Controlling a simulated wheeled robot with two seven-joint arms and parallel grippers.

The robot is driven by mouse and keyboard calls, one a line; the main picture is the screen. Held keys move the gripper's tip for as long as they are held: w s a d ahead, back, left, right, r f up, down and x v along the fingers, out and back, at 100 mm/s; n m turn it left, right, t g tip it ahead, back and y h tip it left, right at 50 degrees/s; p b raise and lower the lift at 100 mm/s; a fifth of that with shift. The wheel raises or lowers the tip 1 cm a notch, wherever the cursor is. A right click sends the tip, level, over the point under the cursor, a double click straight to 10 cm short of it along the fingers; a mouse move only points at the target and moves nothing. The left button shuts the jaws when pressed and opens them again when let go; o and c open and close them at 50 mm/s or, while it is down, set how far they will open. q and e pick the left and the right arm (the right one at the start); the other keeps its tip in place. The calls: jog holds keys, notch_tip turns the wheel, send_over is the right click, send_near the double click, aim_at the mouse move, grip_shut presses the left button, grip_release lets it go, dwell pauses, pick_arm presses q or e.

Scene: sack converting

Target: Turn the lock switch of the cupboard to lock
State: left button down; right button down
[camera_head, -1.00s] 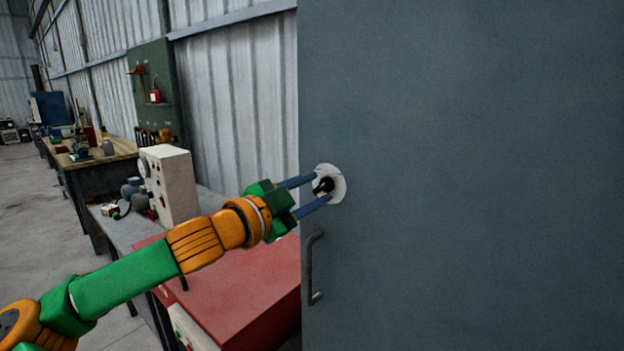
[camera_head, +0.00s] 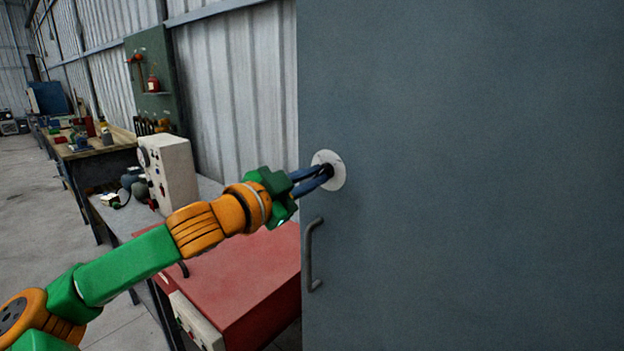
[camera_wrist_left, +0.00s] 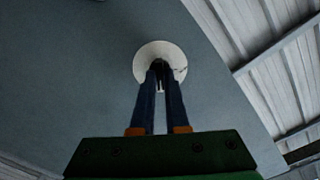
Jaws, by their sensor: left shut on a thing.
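The cupboard (camera_head: 460,180) is a large grey-blue panel filling the right of the head view. Its lock switch has a round white plate (camera_head: 337,162) near the panel's left edge, with a small dark knob (camera_head: 327,170) at the centre. My left gripper (camera_head: 324,174) is shut on the knob, its blue fingers close together. In the left wrist view the white plate (camera_wrist_left: 176,52) shows behind the fingertips (camera_wrist_left: 160,72), which hide most of the knob. I cannot tell which way the knob is turned. My right gripper is not in view.
A bar handle (camera_head: 311,255) sticks out of the cupboard below the plate. A red box (camera_head: 250,280) stands under my left arm. A beige instrument box (camera_head: 170,172) stands on a bench behind it. Open floor (camera_head: 30,200) lies at the far left.

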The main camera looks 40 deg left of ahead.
pick_arm(q)
jog(key=n+b, duration=0.1)
jog(key=n, duration=1.1)
jog(key=shift+r+n, duration=0.1)
jog(key=shift+n, duration=2.3)
jog(key=c, duration=0.9)
grip_release()
jog(key=shift+a, duration=0.1)
